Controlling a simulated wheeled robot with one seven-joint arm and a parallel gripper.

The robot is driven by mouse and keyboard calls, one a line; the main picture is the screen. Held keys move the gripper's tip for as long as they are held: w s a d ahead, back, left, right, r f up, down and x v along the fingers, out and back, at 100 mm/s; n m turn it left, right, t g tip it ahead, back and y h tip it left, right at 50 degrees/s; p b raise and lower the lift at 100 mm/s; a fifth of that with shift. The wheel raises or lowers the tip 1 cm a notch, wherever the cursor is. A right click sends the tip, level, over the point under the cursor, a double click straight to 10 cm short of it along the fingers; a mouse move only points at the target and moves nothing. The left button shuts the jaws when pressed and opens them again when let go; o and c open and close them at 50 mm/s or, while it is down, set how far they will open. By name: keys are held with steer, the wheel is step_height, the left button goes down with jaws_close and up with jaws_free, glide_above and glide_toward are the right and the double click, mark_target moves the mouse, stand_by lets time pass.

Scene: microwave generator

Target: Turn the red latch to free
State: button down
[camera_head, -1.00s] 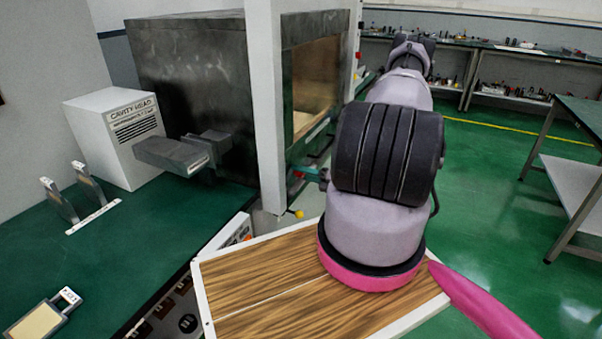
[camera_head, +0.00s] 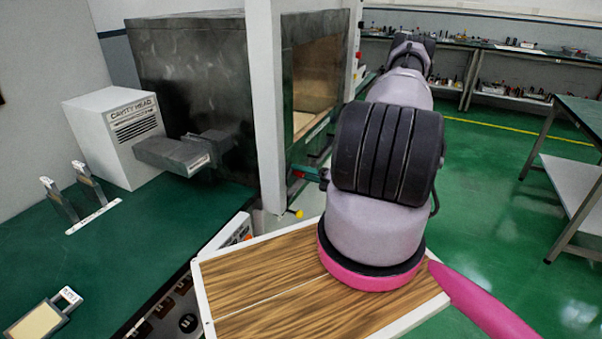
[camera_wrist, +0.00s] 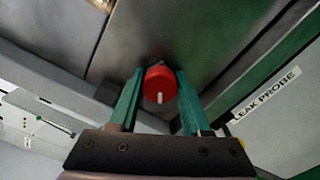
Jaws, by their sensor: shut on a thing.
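The red latch (camera_wrist: 160,80) is a round knob with a white mark on its face, low in the wrist view's middle. It sits at the edge of a dark grey metal panel. My gripper (camera_wrist: 158,88) has its two green fingers on either side of the knob and is shut on it.
A white post (camera_head: 266,110) stands just left of my gripper. A panel labelled "LEAK PROBE" (camera_wrist: 266,97) is at right in the wrist view. A white "CAVITY HEAD" box (camera_head: 120,140) stands on the green bench at left. Green floor (camera_head: 500,200) is open at right.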

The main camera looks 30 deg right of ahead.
steer(key=shift+s+f, duration=0.1)
steer(key=shift+c, duration=1.8)
jaws_free()
steer(key=v, duration=1)
steer(key=shift+s+d, duration=0.25)
steer(key=shift+d, duration=0.05)
